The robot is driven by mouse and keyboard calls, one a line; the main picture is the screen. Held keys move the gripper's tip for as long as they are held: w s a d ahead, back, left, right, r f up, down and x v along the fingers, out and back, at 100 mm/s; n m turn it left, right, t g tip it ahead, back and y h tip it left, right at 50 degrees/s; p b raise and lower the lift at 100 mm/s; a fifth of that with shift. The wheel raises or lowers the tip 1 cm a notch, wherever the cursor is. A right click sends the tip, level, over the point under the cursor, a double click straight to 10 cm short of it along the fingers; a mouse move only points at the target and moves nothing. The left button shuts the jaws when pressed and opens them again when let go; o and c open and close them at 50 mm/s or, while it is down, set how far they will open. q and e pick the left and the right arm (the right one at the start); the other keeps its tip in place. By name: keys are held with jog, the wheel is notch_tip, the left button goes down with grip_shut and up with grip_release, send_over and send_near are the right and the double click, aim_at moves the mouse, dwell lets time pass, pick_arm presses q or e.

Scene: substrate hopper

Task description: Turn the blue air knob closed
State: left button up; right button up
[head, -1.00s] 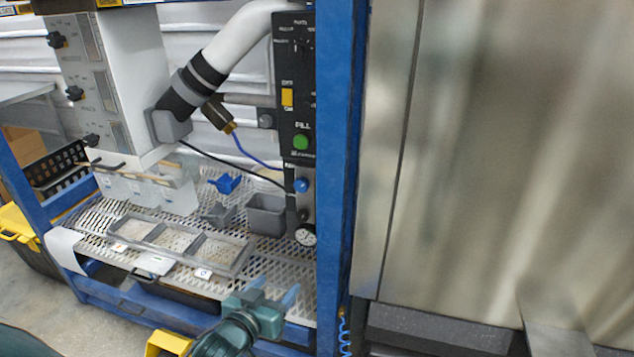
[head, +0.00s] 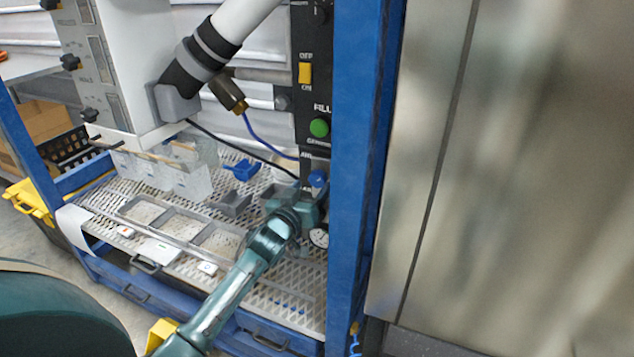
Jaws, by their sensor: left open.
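The blue air knob (head: 317,179) sits low on the dark control panel, beside the blue frame post. My left gripper (head: 308,196) is at the panel, just below and in front of the knob. Its fingers are hard to make out against the panel, and I cannot tell whether they touch the knob. The jaws are open and nothing shows in them. A round gauge (head: 319,238) is below the gripper, partly covered by it. My right gripper does not show.
The green button (head: 319,128) and yellow switch (head: 305,73) are above the knob. The blue post (head: 358,150) stands close on the right. A compartmented tray (head: 180,226) and a blue scoop (head: 243,170) lie on the mesh deck. A dark hose hangs left of the panel.

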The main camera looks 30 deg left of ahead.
aim_at(316, 182)
pick_arm(q)
jog(key=shift+w+a, duration=0.1)
jog(key=shift+w, duration=2.1)
jog(key=c, duration=1)
